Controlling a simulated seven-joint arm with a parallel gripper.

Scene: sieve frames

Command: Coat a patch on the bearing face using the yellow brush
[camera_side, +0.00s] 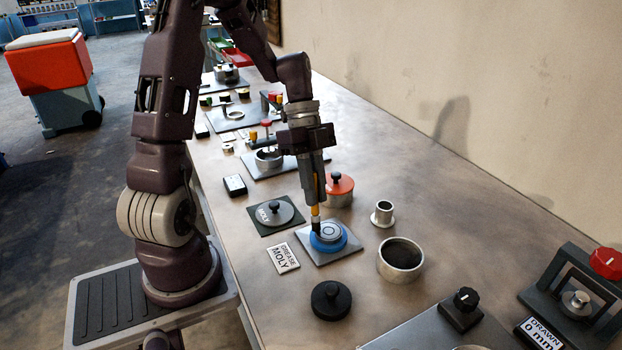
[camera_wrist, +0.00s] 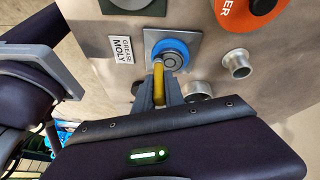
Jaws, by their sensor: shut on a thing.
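My gripper (camera_side: 313,186) points down and is shut on the yellow brush (camera_side: 315,210). The brush is upright, with its dark bristle end low. The brush handle also shows in the wrist view (camera_wrist: 158,82). Below it lies the bearing, a blue ring (camera_side: 340,244) around a grey face (camera_side: 331,231), on a square grey plate (camera_side: 350,251). The brush tip is at the left side of the face. I cannot tell whether it touches. In the wrist view the blue ring (camera_wrist: 181,46) lies just past the brush.
An orange-lidded pot (camera_side: 340,187), a flanged sleeve (camera_side: 383,214) and an open metal cup (camera_side: 400,260) stand right.

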